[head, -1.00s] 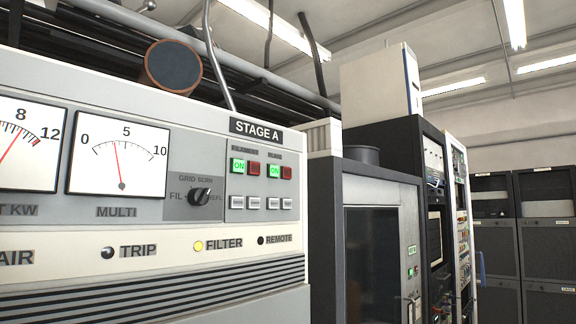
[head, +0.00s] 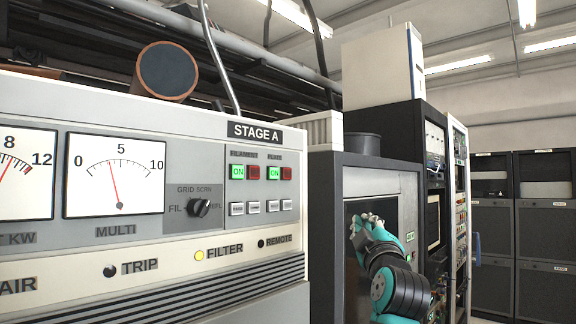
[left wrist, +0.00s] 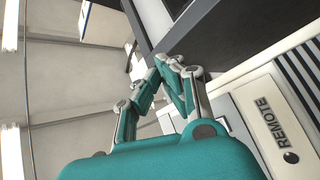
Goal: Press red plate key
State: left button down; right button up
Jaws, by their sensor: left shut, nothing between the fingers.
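The red plate key (head: 286,173) sits under the PLATE label on the Stage A panel, just right of a lit green ON key (head: 274,173). A second red key (head: 254,173) sits to the left, under FILAMENT. My left gripper (head: 366,219) is right of the panel and lower than the keys, apart from them, in front of a dark cabinet. In the left wrist view my left gripper (left wrist: 170,62) has its fingers together and empty. The red keys are not in that view. My right gripper is not in view.
Small grey keys (head: 273,206) lie below the coloured ones, and a rotary knob (head: 199,208) is to their left. The dark cabinet (head: 326,230) adjoins the panel on the right. The REMOTE lamp (left wrist: 291,157) shows in the left wrist view.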

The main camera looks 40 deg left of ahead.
aim_at(287, 174)
pick_arm(q)
jog(key=s+a+r+n+g+y, duration=0.1)
jog(key=s+r+n, duration=0.4)
jog(key=r, duration=0.5)
jog(key=shift+s+a+y+p, duration=0.45)
jog(key=shift+s+a+y, duration=0.15)
jog(key=shift+s+y, duration=0.6)
jog(key=a+p, duration=0.2)
jog(key=a, duration=0.6)
jog(key=shift+w+a, duration=0.35)
jog(key=shift+w, duration=0.05)
jog(key=shift+a, duration=0.15)
